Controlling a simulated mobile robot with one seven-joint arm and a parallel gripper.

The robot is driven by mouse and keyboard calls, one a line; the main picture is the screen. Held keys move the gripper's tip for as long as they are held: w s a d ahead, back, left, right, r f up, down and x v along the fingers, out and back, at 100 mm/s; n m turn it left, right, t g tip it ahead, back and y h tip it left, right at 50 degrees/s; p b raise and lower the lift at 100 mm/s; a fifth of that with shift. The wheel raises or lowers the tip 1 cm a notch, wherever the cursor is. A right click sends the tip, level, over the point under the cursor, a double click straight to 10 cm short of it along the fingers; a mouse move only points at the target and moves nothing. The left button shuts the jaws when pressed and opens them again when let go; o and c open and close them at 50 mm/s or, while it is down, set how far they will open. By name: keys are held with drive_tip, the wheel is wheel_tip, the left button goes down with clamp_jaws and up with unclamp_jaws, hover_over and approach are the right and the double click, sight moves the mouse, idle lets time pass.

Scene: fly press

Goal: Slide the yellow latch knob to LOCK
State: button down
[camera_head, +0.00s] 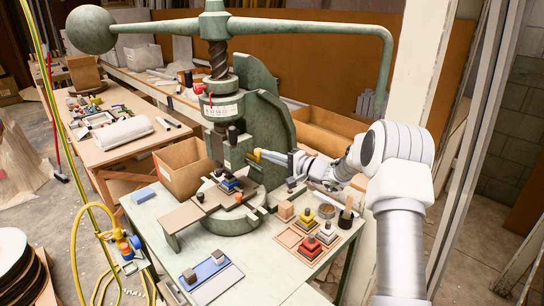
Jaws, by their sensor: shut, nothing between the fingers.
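The green fly press (263,120) stands on the green table, with its screw, ball arm and curved handle above. The small yellow latch knob (257,155) shows at the right side of the press's ram block. My gripper (280,159) reaches in from the right, its tip right beside the knob. It is shut with nothing between the fingers. I cannot tell whether it touches the knob. The LOCK marking is too small to make out.
A round press bed (228,222) holds a blue and dark die set (230,184). Red, yellow and white stepped blocks (307,245) stand at the table's right. A blue and grey tray (211,281) lies in front. A cardboard box (182,168) sits behind left.

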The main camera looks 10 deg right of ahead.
drive_tip(key=shift+r+b+x, duration=0.25)
drive_tip(key=shift+b+x, duration=1)
drive_tip(key=shift+b, duration=0.3)
drive_tip(key=shift+w+d, duration=0.1)
drive_tip(key=shift+d, duration=0.1)
